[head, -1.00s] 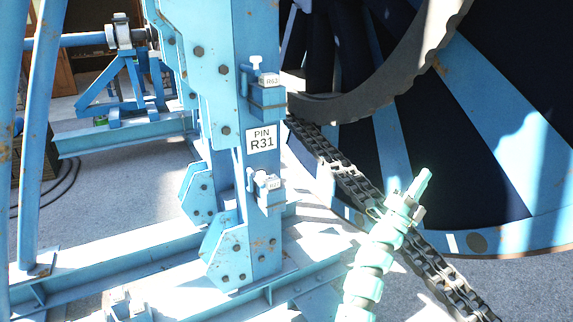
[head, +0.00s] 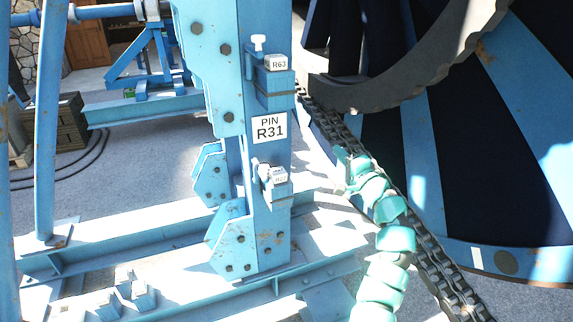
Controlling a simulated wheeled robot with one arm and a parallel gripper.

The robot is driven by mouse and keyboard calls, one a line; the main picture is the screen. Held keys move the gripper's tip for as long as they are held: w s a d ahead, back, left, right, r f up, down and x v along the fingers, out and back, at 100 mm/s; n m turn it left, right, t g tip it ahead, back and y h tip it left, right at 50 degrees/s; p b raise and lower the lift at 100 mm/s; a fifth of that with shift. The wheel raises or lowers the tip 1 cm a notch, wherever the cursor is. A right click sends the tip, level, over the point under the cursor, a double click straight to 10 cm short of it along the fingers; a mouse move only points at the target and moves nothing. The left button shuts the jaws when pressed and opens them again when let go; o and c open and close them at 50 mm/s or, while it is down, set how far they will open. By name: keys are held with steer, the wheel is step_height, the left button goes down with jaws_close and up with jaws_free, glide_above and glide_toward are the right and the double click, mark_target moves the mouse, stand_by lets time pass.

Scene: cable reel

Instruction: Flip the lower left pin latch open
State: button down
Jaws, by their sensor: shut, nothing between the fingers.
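The lower pin latch (head: 272,182) is a small blue block with a white pin and a pale label, low on the blue post (head: 268,226). A similar upper latch (head: 268,78), labelled R63, sits above the white "PIN R31" plate (head: 269,128). My gripper (head: 342,160), at the end of my pale green arm, is to the right of the lower latch and apart from it in the picture. Its fingers look shut and empty. The lower latch's label is too blurred to read.
A dark chain (head: 372,168) runs diagonally behind my arm. The large blue and black reel (head: 480,150) fills the right. Blue base beams (head: 130,235) cross the floor at left. Wooden crates (head: 62,120) stand at far left. Open floor shows between post and chain.

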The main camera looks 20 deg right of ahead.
steer(key=a+f+n+g+y, duration=0.2)
steer(key=a+f+g+y, duration=0.1)
steer(key=a+f+y, duration=0.2)
steer(key=a, duration=0.2)
steer(key=shift+s+a+g, duration=0.25)
steer(key=shift+a+g, duration=0.1)
steer(key=shift+g, duration=0.05)
steer(key=w+a+f+p, duration=0.1)
steer(key=w+a+p, duration=0.5)
steer(key=w+a, duration=0.2)
steer(key=shift+w, duration=0.15)
steer(key=shift+w+a, duration=0.1)
steer(key=shift+a, duration=0.05)
stand_by(0.5)
